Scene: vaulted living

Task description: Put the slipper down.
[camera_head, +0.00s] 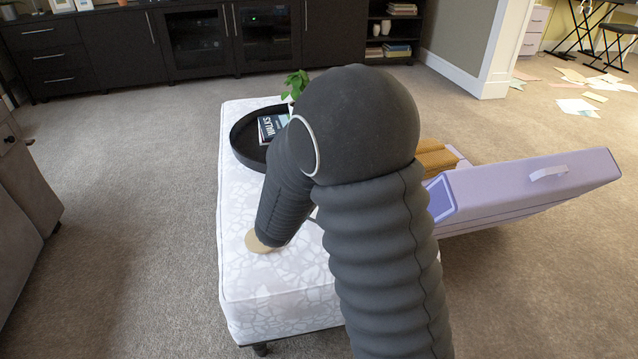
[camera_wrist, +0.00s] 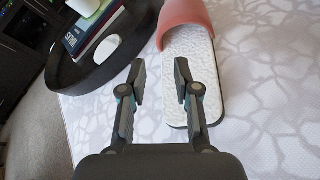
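The slipper (camera_wrist: 192,50) has a pink upper and a white patterned sole with a dark edge. In the wrist view it appears to lie sole down on the white patterned ottoman (camera_wrist: 260,130), its toe pointing away. My gripper (camera_wrist: 160,78) is open. Its left finger is to the left of the slipper, and its right finger overlaps the sole in the picture. A gap shows between the left finger and the sole edge. Whether the right finger touches it I cannot tell. In the head view my arm hides the gripper; the ottoman (camera_head: 240,190) is below it.
A black round tray (camera_head: 240,150) on the ottoman holds a book (camera_head: 270,127). A small tan thing (camera_head: 257,243) shows below my arm. Dark cabinets (camera_head: 110,50) line the back; carpet is clear at left.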

